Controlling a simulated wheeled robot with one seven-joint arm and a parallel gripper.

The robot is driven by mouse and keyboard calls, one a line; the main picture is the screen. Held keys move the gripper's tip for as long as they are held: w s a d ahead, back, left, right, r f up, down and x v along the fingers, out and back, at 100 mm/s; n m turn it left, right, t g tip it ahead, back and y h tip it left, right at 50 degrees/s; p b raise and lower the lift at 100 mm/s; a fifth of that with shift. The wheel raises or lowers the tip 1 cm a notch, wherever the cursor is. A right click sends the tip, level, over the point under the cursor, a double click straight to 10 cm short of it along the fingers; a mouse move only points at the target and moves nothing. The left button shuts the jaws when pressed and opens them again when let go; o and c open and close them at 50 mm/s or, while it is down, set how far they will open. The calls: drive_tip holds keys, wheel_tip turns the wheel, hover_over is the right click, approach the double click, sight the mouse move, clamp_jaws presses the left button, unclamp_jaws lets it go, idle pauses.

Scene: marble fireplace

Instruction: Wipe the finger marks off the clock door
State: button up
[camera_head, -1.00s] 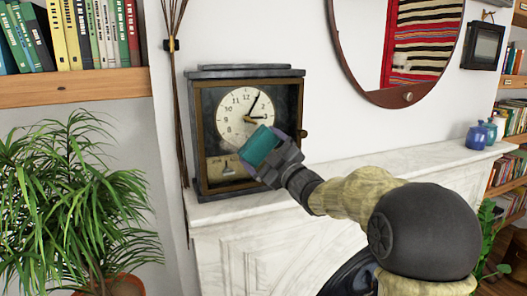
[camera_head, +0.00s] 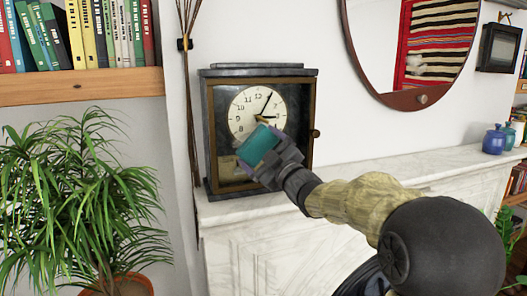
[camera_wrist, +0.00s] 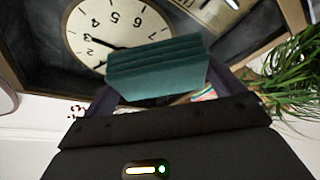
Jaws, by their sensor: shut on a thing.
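The clock (camera_head: 232,98) stands upright on the marble mantel in the head view, with a dark case and a brown-framed glass door (camera_head: 222,165). A round knob (camera_head: 315,134) sits on the door's right edge. My gripper (camera_head: 268,152) is shut on a teal cloth or pad (camera_head: 257,146), in front of the door's lower middle. The ribbed teal pad also shows between the fingers in the wrist view (camera_wrist: 158,72), with the clock dial (camera_wrist: 112,25) beyond it. I cannot tell whether the pad touches the glass. No finger marks can be made out; my gripper hides part of the door.
A round mirror (camera_head: 420,97) hangs above. Thin dark sticks (camera_head: 187,80) stand close left of the clock, and a leafy plant (camera_head: 75,200) is further left.

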sight(248, 151)
drive_tip(key=shift+s+a+b, duration=0.25)
drive_tip(key=shift+a+b, duration=0.2)
drive_tip(key=shift+a, duration=0.35)
drive_tip(key=shift+s+a+b, duration=0.2)
drive_tip(key=shift+a+b, duration=0.25)
drive_tip(key=shift+a, duration=0.3)
drive_tip(key=shift+s+a+f+b, duration=0.1)
drive_tip(key=shift+s+a+b, duration=0.15)
drive_tip(key=shift+a+b, duration=0.45)
drive_tip(key=shift+s+a+b, duration=0.2)
drive_tip(key=shift+a+b, duration=0.25)
drive_tip(key=shift+a, duration=0.5)
drive_tip(key=shift+r+p, duration=0.85)
drive_tip(key=shift+r, duration=0.45)
drive_tip(key=shift+w+d+p, duration=0.25)
drive_tip(key=shift+d, duration=0.6)
drive_tip(key=shift+w+d+p, duration=0.2)
drive_tip(key=shift+w+d, duration=0.05)
drive_tip(key=shift+d, duration=0.6)
